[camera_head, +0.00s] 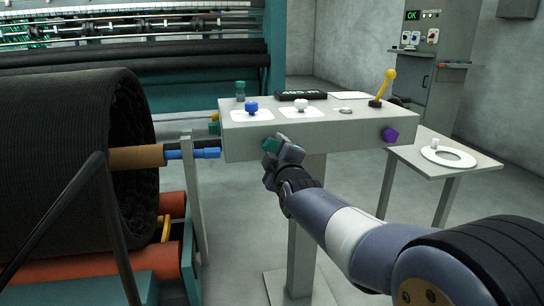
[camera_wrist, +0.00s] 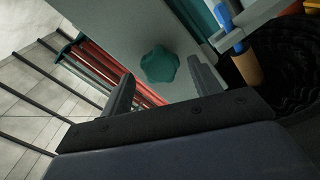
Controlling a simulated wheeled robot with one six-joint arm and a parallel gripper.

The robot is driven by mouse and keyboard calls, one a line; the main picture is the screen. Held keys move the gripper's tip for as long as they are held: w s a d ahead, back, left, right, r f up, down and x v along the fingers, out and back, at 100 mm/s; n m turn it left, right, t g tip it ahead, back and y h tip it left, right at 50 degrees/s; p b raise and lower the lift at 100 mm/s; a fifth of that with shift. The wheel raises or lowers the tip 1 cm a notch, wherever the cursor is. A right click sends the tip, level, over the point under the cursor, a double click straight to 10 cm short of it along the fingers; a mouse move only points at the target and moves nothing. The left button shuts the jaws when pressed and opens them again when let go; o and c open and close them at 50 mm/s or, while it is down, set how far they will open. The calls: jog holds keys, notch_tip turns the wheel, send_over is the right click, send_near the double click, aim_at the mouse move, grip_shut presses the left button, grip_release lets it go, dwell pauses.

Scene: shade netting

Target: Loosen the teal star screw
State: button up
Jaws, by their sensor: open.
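The teal star screw (camera_wrist: 160,65) shows in the wrist view as a lobed knob on a grey panel, ahead of and between my fingertips. My gripper (camera_wrist: 161,76) is open, with one finger on each side of the knob in that view. I see no finger touching it, and the remaining depth is hard to judge. In the head view my gripper (camera_head: 276,155) is at the front face of the grey console (camera_head: 340,138). A small teal patch of the screw (camera_head: 271,145) shows there, mostly hidden by my gripper.
A purple knob (camera_head: 390,134) sits on the console front at right. Blue and white knobs and a yellow lever (camera_head: 385,85) stand on top. A large black netting roll (camera_head: 70,150) is at left, with a blue shaft end (camera_head: 205,153) near the console. A side table (camera_head: 470,163) stands right.

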aim_at(271, 146)
jog(key=shift+m, duration=0.4)
jog(key=shift+p+x, duration=0.5)
jog(key=shift+x, duration=0.75)
jog(key=shift+c, duration=0.3)
grip_shut()
jog(key=shift+r, duration=0.1)
